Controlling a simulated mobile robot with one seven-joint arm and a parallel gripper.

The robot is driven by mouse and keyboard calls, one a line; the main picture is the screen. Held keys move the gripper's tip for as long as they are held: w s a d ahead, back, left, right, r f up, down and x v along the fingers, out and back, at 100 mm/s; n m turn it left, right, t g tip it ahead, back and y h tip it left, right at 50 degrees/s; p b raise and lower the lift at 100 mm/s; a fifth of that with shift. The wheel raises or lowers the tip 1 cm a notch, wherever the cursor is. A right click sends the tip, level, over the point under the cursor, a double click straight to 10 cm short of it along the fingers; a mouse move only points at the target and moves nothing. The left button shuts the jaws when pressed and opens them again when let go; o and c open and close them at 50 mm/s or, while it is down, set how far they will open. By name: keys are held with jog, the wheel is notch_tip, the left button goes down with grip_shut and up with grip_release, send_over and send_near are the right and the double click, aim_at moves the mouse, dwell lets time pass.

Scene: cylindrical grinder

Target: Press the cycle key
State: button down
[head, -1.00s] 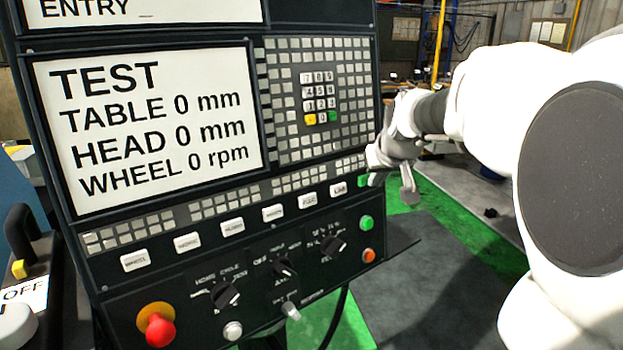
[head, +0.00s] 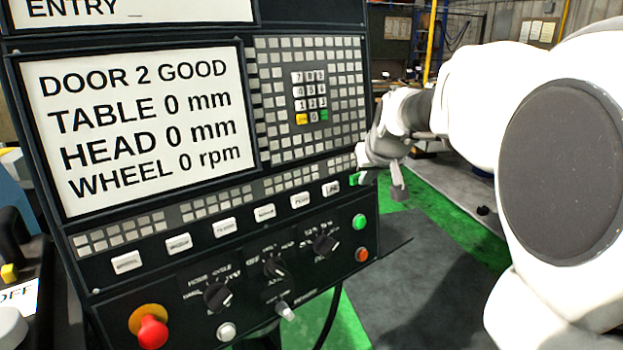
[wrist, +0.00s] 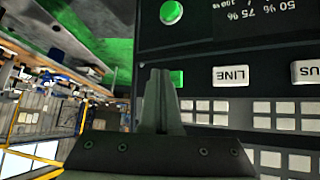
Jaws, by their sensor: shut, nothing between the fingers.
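A green key (head: 354,179) sits at the right end of the row of white keys on the control panel. It also shows in the wrist view (wrist: 177,78), beside the LINE key, partly hidden by my fingers; I cannot read a label on it. My gripper (head: 361,172) is shut and empty at the panel's right edge, right by the green key. In the wrist view my closed fingers (wrist: 160,78) overlap the key's edge; I cannot tell whether they touch it. The screen (head: 140,125) reads DOOR 2 GOOD, with table, head and wheel at 0.
Below the row are a round green button (head: 359,221), an orange button (head: 361,254), several rotary knobs (head: 325,244) and a red emergency stop (head: 152,331). A keypad (head: 311,97) is above.

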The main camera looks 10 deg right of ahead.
jog(key=shift+s+d+r, duration=0.1)
jog(key=shift+s+d, duration=0.15)
jog(key=shift+s, duration=0.4)
jog(key=shift+b, duration=0.3)
jog(key=s, duration=0.1)
jog(key=s+d+b, duration=0.1)
jog(key=s, duration=0.1)
jog(key=s+d+r, duration=0.1)
jog(key=shift+s+b, duration=0.25)
jog(key=shift+b, duration=0.1)
jog(key=s+a+f+g, duration=0.1)
jog(key=s+a+f, duration=0.2)
jog(key=s+a, duration=0.2)
jog(key=s+a+f+g+y, duration=0.1)
jog(key=s+a+f, duration=0.3)
jog(key=s, duration=0.6)
jog(key=s+a+f+n+g, duration=0.1)
jog(key=s+a+f, duration=0.2)
jog(key=s+a, duration=0.2)
jog(key=s, duration=0.3)
jog(key=shift+a+f, duration=0.2)
jog(key=shift+a, duration=0.1)
